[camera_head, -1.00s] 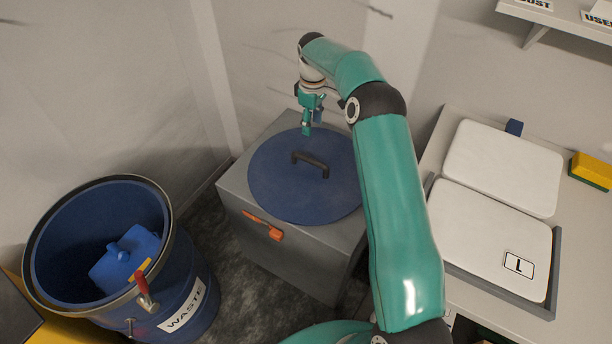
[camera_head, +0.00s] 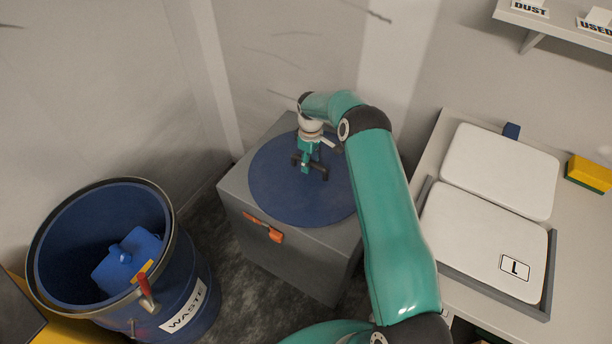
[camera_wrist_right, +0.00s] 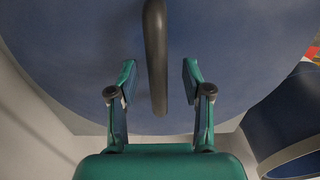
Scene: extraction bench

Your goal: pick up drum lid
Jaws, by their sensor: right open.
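The drum lid (camera_head: 285,193) is a round blue disc with a dark bar handle (camera_head: 322,169), lying flat on a grey box. My right gripper (camera_head: 306,170) is down at the handle, pointing at the lid. In the right wrist view, the two fingers of my right gripper (camera_wrist_right: 158,85) stand open with the handle (camera_wrist_right: 156,50) between them. There are gaps between the handle and both fingers. The lid's blue surface (camera_wrist_right: 240,50) fills most of that view. My left gripper is not in view.
The grey box (camera_head: 300,262) has an orange latch (camera_head: 262,227) on its front. An open blue waste drum (camera_head: 190,290) with a blue container (camera_head: 128,258) inside stands at left. A bench with white panels (camera_head: 500,170) is at right.

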